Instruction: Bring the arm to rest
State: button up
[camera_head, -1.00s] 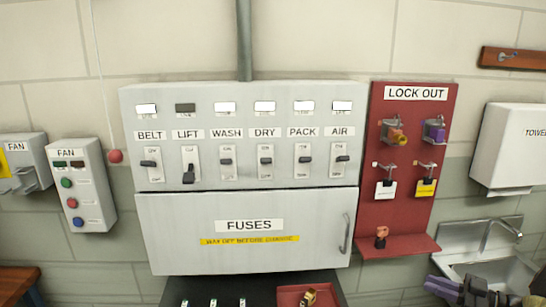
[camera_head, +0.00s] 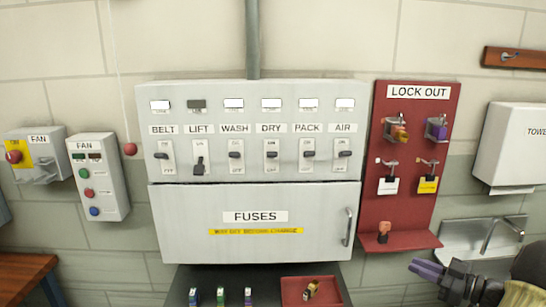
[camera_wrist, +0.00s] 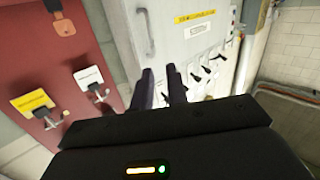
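My gripper (camera_head: 422,269) is at the lower right in the head view, in front of the sink and below the red lock-out board. In the wrist view its two dark fingers (camera_wrist: 161,80) stand a little apart, with nothing seen between them. The grey fuse box (camera_head: 170,196) hangs on the wall to the left of my gripper, apart from it. Its LIFT switch (camera_head: 199,165) is down and the lamp above it is dark. The other switches are up with lit lamps. The fuse door (camera_head: 255,190) is shut.
The red lock-out board (camera_head: 408,215) holds padlocks and tags. A sink (camera_head: 470,232) and towel box (camera_head: 512,150) are at right. Below the fuse box, a dark counter (camera_head: 270,292) bears several fuses and a red tray (camera_head: 333,290). Fan boxes (camera_head: 98,170) are at left.

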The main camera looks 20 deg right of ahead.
jog(key=w+a+r+m+h, duration=0.15)
jog(key=w+a+h, duration=0.4)
jog(key=w, duration=0.65)
jog(key=w+a+f+m+g+h, duration=0.2)
jog(key=a+m+g+h, duration=0.15)
jog(key=a, duration=0.65)
jog(key=s+a+f+m+g, duration=0.1)
jog(key=s+a+f+g, duration=0.2)
jog(key=s+a, duration=0.7)
jog(key=s+a+f+g, duration=0.3)
jog(key=s+a+g, duration=0.3)
jog(key=s+a, duration=0.4)
jog(key=shift+s+a+f+m+y, duration=0.3)
jog(key=shift+a+f+m, duration=0.1)
jog(key=shift+a, duration=0.4)
jog(key=shift+w, duration=0.1)
